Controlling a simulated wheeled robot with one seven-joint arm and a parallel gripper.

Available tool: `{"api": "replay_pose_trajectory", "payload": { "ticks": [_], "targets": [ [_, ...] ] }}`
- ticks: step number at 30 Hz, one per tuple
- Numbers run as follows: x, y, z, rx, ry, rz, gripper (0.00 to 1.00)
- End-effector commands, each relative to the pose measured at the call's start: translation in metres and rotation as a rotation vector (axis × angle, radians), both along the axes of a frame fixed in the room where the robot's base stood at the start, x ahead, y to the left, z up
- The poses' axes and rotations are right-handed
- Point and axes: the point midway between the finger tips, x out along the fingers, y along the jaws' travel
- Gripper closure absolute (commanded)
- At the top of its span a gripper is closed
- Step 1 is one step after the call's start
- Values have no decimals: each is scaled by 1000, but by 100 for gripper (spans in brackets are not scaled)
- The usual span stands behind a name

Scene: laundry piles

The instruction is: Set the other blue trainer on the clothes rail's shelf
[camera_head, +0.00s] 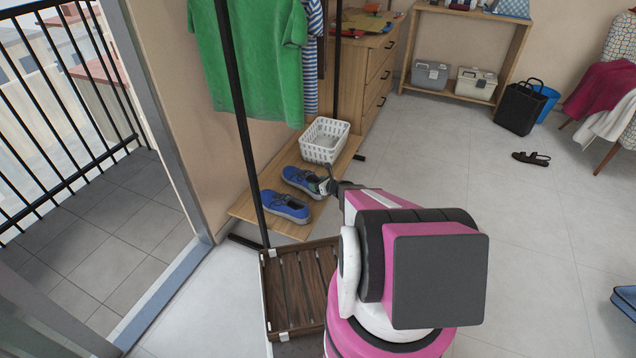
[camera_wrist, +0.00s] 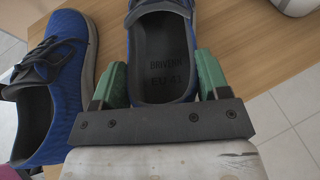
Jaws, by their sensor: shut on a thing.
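One blue trainer (camera_head: 302,181) is at my gripper (camera_head: 328,187), over the wooden shelf (camera_head: 254,206) of the clothes rail. In the wrist view my gripper (camera_wrist: 158,88) has its green fingers on both sides of this trainer's heel (camera_wrist: 161,60), shut on it. The trainer looks upright and level, at or very near the shelf board; I cannot tell whether its sole touches. The other blue trainer (camera_head: 285,206) stands on the shelf nearer the front, and beside the held one on the left in the wrist view (camera_wrist: 62,70).
A white basket (camera_head: 325,140) stands on the shelf behind the trainers. A green shirt (camera_head: 250,60) hangs from the rail above. A brown slatted wooden rack (camera_head: 297,290) lies in front of the shelf. A dark sandal (camera_head: 531,158) lies on the open floor at right.

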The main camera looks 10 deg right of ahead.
Motion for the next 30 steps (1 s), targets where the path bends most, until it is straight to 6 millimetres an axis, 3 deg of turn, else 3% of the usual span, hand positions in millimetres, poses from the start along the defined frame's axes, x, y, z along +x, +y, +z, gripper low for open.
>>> {"api": "replay_pose_trajectory", "payload": {
  "ticks": [22,23,25,30],
  "targets": [
    [0,0,-6,1,-1,0,69],
    [0,0,-6,1,-1,0,25],
    [0,0,-6,1,-1,0,2],
    [0,0,-6,0,0,0,1]
  ]
}}
